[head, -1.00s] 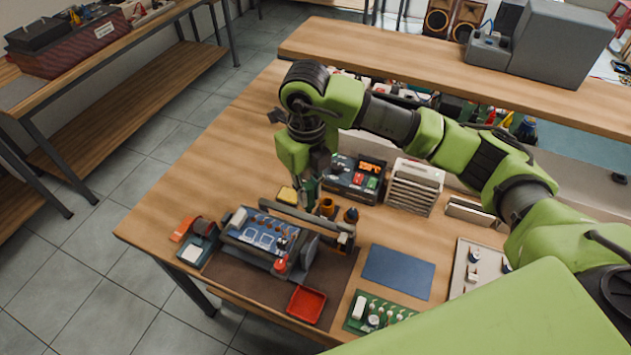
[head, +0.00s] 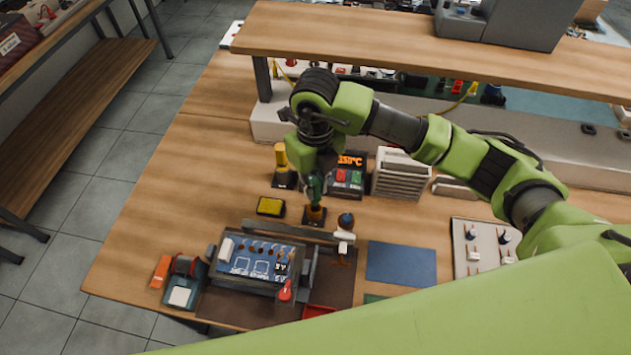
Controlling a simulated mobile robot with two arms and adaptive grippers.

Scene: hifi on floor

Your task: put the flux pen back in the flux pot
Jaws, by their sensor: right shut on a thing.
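My right gripper (head: 315,190) points down over the back middle of the bench and is shut on a slim, dark green upright thing, likely the flux pen. The fingers hide most of it. Directly below is a small amber pot (head: 315,214) on a dark base, likely the flux pot. The pen's lower end meets or overlaps the pot's mouth in this view; I cannot tell whether it is inside. A second bottle with a dark rounded top (head: 346,220) stands to the right. My left gripper is not in view.
A board holder (head: 262,262) stands in front of the pot. A yellow-handled tool in a stand (head: 281,157), a yellow sponge (head: 270,206) and a soldering station (head: 347,178) are close by. A blue mat (head: 401,263) lies right. The bench's left side is clear.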

